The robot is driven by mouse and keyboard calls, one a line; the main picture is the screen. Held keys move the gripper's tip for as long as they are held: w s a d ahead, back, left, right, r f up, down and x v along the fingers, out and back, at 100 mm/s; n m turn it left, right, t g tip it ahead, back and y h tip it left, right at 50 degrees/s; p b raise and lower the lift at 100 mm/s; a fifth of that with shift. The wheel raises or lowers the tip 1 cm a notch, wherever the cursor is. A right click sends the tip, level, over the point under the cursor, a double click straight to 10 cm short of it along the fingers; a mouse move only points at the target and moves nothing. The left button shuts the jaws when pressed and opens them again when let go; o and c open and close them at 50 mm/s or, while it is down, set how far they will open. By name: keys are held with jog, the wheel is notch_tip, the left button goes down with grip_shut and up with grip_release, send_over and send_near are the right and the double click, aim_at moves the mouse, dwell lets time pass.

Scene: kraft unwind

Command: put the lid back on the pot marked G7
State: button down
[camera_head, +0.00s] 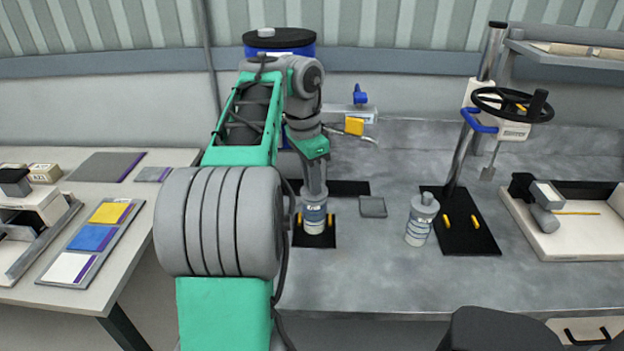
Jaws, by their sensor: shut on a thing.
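A white pot with a blue label (314,219) stands upright on a black mat, between two yellow pegs, directly under my gripper (314,193). My gripper points down and is shut on a grey piece at the pot's top, which looks like a lid. The fingers and the piece blend together, so I cannot tell whether it touches the rim. A second pale pot (418,228) stands to the right, tilted in the picture, with a grey knobbed lid (425,202) on it. The labels are too small to read, so I cannot tell which is G7.
A grey square pad (373,207) lies between the pots. A post with a black handwheel (510,105) rises from a black base (458,236) at right. A pale tray (575,246) is further right. The bench front (360,285) is clear.

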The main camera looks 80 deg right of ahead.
jog(key=c, duration=0.7)
grip_release()
notch_tip(320, 180, up, 7)
jog(key=p, duration=0.7)
jog(key=shift+r, duration=0.1)
jog(key=shift+c, duration=0.5)
